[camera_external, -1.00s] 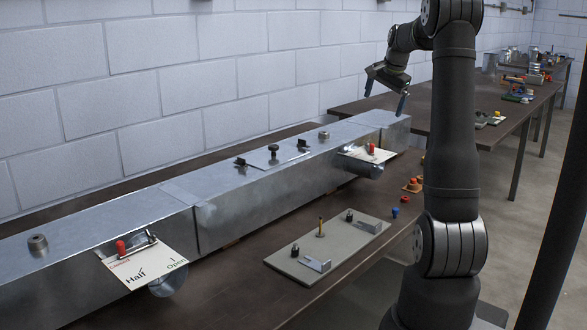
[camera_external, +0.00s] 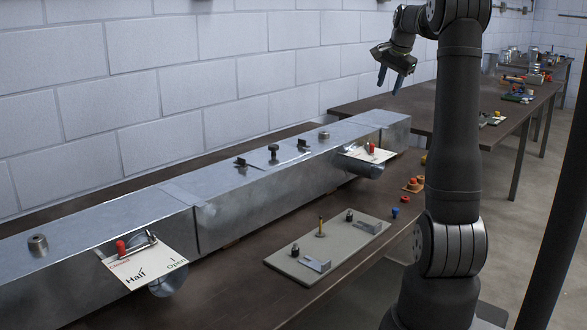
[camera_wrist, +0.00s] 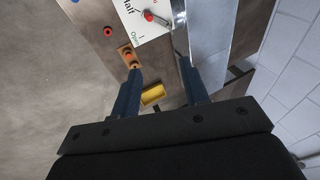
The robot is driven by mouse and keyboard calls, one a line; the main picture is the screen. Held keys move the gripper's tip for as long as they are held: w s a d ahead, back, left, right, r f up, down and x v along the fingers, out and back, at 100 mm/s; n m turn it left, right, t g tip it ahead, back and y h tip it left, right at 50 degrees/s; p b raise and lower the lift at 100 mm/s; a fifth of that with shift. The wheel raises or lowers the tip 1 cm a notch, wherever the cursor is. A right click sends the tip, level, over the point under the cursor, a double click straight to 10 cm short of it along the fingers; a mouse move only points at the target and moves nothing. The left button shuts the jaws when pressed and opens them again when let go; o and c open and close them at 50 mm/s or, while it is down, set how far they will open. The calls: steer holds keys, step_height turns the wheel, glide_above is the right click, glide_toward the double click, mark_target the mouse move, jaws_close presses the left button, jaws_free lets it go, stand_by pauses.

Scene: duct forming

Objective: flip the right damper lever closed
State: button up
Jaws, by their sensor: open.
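The right damper lever (camera_external: 371,149) has a red knob and stands on a white label plate (camera_external: 381,154) at the far end of the metal duct (camera_external: 345,131). In the wrist view its red knob (camera_wrist: 149,16) shows at the top, on the white plate with black lettering. My gripper (camera_external: 387,82) is open and empty, above the far part of the duct and clear of the lever. Its two dark fingers (camera_wrist: 160,88) point toward the plate in the wrist view. The left damper lever (camera_external: 121,247), also red-knobbed, sits on a label reading "Half" and "Open".
A grey board (camera_external: 289,265) with pegs and brackets lies on the table in front of the duct. Red and blue caps (camera_external: 395,212) and an orange block (camera_external: 412,186) lie near the table edge. A yellow block (camera_wrist: 153,94) shows between my fingers, farther below.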

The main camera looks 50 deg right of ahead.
steer(key=shift+s+d+f+n, duration=0.2)
steer(key=shift+f+n, duration=0.1)
steer(key=shift+f, duration=0.25)
steer(key=c, duration=0.7)
steer(key=s+d+f+n+t, duration=0.1)
steer(key=s+f+n, duration=0.1)
steer(key=f, duration=0.1)
steer(key=s+d+f+n+t+y, duration=0.1)
steer(key=s+d+f+n, duration=0.1)
steer(key=f+n, duration=0.1)
steer(key=s+d+f+n+t, duration=0.1)
steer(key=s+d+f+n, duration=0.1)
steer(key=f, duration=0.3)
steer(key=shift+n+y, duration=0.4)
jaws_close()
steer(key=shift+s+d+f+n+t, duration=0.1)
steer(key=shift+s+f+n+t, duration=0.1)
steer(key=shift+f+n+t, duration=0.15)
